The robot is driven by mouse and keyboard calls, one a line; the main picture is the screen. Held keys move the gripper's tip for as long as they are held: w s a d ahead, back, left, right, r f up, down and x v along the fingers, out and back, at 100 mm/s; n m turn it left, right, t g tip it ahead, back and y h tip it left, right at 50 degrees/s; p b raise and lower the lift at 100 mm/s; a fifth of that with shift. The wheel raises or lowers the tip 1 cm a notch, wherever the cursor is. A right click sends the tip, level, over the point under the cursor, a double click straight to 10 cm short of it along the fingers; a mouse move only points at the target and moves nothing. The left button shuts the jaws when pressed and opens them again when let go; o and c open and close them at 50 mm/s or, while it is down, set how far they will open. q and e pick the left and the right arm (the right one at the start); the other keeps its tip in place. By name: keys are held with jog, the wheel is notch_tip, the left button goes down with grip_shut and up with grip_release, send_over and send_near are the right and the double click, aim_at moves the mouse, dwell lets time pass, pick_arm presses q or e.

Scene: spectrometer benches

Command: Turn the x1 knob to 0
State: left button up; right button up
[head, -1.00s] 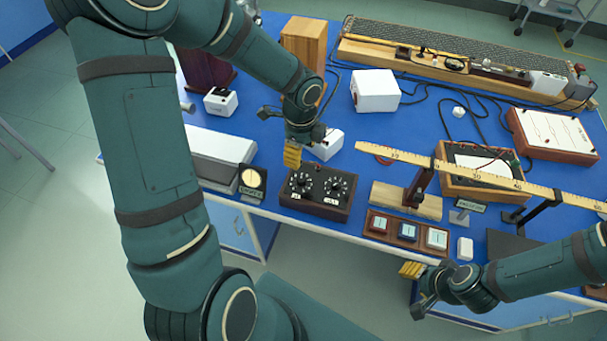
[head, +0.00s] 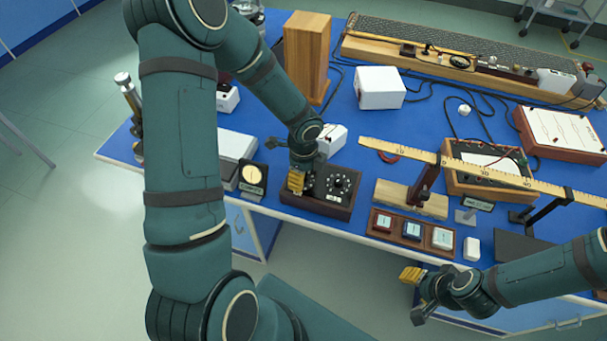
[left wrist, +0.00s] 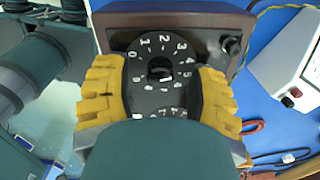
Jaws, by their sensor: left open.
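A dark control box with a wooden rim (head: 318,208) stands near the bench's front edge and carries two round dials. The right dial's knob (head: 337,184) shows clear in the head view. My left gripper (head: 296,182) is over the left dial and hides most of it. In the left wrist view its yellow fingers (left wrist: 160,80) are apart, one on each side of a black knob (left wrist: 160,68) on a numbered dial. Whether they touch the knob, and its exact setting, I cannot tell. My right gripper (head: 412,275) is off the bench's front edge, away from the box.
To the right are a tray of three buttons (head: 410,232) and a long wooden ruler (head: 470,172). A tall wooden block (head: 306,55) stands further back.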

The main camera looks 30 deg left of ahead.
pick_arm(q)
jog(key=shift+c, duration=0.5)
grip_shut()
